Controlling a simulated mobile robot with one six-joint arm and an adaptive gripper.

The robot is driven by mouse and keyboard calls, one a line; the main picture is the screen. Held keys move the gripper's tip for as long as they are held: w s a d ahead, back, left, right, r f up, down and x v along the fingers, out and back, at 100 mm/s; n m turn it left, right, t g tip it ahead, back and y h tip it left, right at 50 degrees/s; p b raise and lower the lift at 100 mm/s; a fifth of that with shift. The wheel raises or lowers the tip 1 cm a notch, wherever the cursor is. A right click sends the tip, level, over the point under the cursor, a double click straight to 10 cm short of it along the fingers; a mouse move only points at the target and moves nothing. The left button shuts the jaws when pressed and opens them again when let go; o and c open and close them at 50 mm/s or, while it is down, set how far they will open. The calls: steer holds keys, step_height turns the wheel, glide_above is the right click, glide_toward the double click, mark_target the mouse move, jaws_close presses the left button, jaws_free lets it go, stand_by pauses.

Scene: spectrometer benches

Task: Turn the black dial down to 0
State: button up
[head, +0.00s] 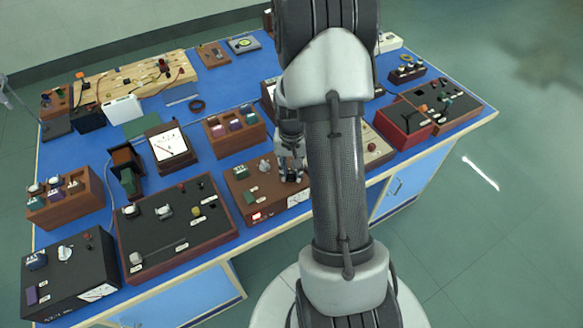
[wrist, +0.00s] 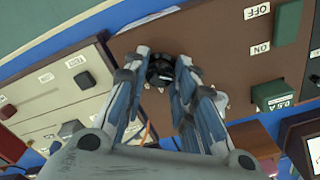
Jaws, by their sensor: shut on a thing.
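The black dial (wrist: 161,68) sits on the brown panel of a box (wrist: 212,45) in the wrist view. My gripper (wrist: 158,66) has a finger on each side of the dial and is shut on it. In the head view my gripper (head: 291,175) reaches down onto the right part of the brown box (head: 243,190), and the dial is mostly hidden behind the fingers. I cannot read the dial's scale or pointer. The panel has OFF and ON labels and green parts (wrist: 290,22) on the right in the wrist view.
A cream panel (wrist: 45,122) with a black knob (wrist: 84,80) lies left of my gripper in the wrist view. In the head view, a dark board (head: 160,240) stands left of the brown box, and a red box (head: 400,130) stands right of my arm. The blue bench is crowded.

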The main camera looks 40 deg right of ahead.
mark_target(292, 173)
steer(key=n+p, duration=0.1)
steer(key=n, duration=0.5)
steer(key=shift+n, duration=0.3)
stand_by(0.5)
steer(key=o, duration=1.1)
steer(key=shift+r, duration=0.1)
step_height(292, 173, up, 12)
steer(key=shift+f, duration=0.1)
